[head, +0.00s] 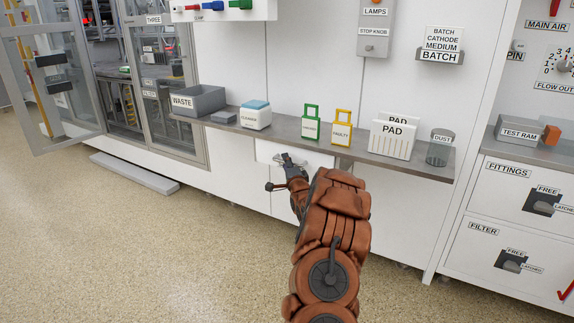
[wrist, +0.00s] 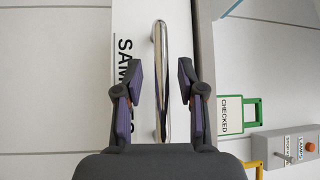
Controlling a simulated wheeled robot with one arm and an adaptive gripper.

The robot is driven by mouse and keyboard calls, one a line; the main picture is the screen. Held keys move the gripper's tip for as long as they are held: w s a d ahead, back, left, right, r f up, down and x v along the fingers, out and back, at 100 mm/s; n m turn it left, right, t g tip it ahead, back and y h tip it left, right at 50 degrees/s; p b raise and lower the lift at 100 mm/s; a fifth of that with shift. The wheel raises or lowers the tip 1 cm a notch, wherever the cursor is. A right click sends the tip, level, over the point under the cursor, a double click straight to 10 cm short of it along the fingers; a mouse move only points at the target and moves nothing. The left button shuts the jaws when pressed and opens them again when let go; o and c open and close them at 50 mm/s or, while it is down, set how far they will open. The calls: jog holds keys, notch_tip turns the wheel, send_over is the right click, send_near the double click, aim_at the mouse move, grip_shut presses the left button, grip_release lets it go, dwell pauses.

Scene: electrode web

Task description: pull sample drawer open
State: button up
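The sample drawer (head: 266,151) is a white front under the grey shelf in the head view, partly hidden by my arm. It looks flush with the panel around it. In the wrist view the drawer front (wrist: 127,20) shows black lettering, partly covered by a finger, and a shiny bar handle (wrist: 160,40). My gripper (wrist: 160,78) is open, with one finger on each side of the handle and a visible gap on both sides. In the head view my gripper (head: 276,173) is at the drawer front; the handle is hard to make out there.
The shelf (head: 425,167) above carries a grey waste bin (head: 203,100), a cleaner box (head: 256,117), a green tag (head: 311,128), a yellow tag (head: 341,134) and pads (head: 391,139). A glass door (head: 50,90) stands open at left. The floor (head: 150,240) in front is clear.

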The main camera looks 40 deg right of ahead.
grip_shut()
dwell(0.4)
dwell(0.4)
